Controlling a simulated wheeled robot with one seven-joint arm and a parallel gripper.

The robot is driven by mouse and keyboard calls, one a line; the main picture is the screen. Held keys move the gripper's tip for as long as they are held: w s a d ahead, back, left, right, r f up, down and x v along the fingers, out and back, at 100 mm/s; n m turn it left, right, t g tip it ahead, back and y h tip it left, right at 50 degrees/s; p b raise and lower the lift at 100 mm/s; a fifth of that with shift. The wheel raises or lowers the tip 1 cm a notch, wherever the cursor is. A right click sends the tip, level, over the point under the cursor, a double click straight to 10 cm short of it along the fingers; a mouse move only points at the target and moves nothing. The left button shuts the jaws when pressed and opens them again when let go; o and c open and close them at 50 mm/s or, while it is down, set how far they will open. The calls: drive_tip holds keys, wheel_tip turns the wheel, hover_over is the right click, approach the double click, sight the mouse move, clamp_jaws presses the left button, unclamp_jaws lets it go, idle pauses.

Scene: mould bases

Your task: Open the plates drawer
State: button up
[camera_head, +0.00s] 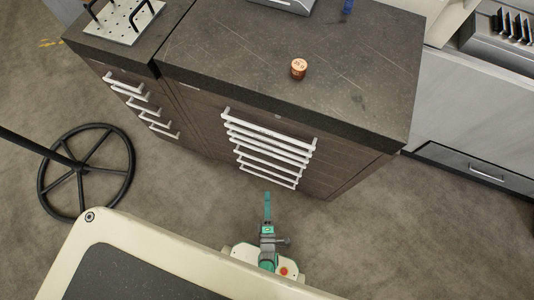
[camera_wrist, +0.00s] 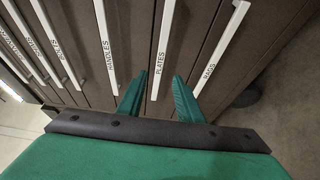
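The plates drawer handle (camera_wrist: 163,50) is a pale bar labelled PLATES in the wrist view. The drawer front behind it is dark brown, and I see no clear gap showing it open. My gripper (camera_wrist: 161,75) has two green fingers spread apart, and the lower part of this handle appears between them. Neither finger visibly touches the bar; the depth between them is hard to judge. In the head view my gripper (camera_head: 267,196) points at the lower part of the handle stack (camera_head: 268,148). I cannot tell there which bar is the plates one.
Neighbouring handles lie on both sides: the HANDLES bar (camera_wrist: 106,45) to the left and another labelled bar (camera_wrist: 220,48) to the right. The dark cabinet top (camera_head: 350,70) carries a copper cylinder (camera_head: 299,69). A wheel-shaped stand base (camera_head: 125,165) is at left. Floor right of my gripper is clear.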

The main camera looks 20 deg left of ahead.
drive_tip(key=x, duration=1)
drive_tip(key=shift+w, duration=0.15)
clamp_jaws()
